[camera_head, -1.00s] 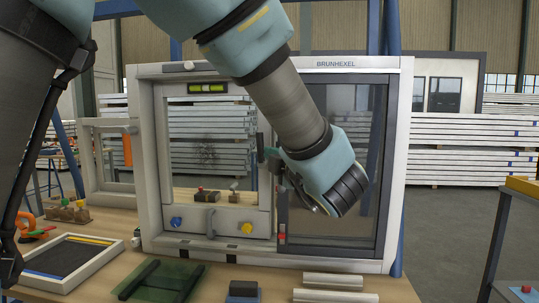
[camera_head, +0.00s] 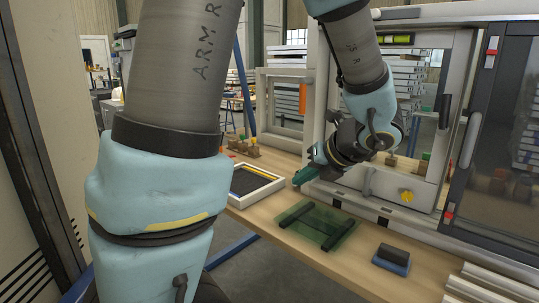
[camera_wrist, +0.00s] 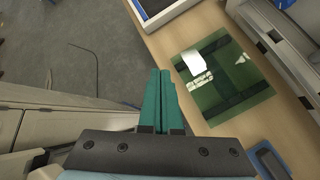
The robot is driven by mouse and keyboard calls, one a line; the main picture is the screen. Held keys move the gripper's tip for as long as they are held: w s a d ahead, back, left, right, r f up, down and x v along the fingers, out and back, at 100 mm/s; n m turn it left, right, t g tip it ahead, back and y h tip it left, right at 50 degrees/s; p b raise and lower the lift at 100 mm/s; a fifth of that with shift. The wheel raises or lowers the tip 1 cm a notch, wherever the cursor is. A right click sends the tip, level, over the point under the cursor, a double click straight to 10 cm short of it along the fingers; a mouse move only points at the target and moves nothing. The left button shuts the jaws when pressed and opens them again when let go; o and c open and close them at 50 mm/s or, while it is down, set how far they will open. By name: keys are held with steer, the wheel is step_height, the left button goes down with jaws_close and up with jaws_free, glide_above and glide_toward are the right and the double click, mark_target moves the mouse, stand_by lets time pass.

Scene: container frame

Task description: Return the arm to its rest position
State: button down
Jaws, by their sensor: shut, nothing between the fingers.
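My gripper (camera_head: 306,175) shows in the head view above the workbench, in front of the framed container unit (camera_head: 322,110). Its green fingers are together with nothing between them. In the wrist view my gripper (camera_wrist: 162,75) points over the bench's edge, with grey floor beyond the tips. My arm bends down from the top of the head view, and a thick arm link covers much of the left side.
The wooden bench (camera_head: 285,247) carries a green glass plate with black bars (camera_head: 318,226), a framed dark tray (camera_head: 268,187), a blue-and-black block (camera_head: 392,258) and pale rods (camera_head: 478,288). A beige cabinet wall (camera_head: 50,80) stands at left. Open floor (camera_wrist: 75,50) lies beside the bench.

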steer(key=s+a+f+n+g+h, duration=0.1)
steer(key=a+n, duration=0.3)
steer(key=n, duration=0.7)
steer(key=s+a+f+n+g+h+p, duration=0.1)
steer(key=a+n, duration=0.4)
steer(key=n, duration=0.6)
steer(key=s+a+f+n+g+h, duration=0.3)
steer(key=a+f+n, duration=0.1)
steer(key=n, duration=0.7)
steer(key=shift+s+a+g+h+p, duration=0.25)
steer(key=shift+a+g+h+p, duration=0.15)
steer(key=shift+a, duration=0.3)
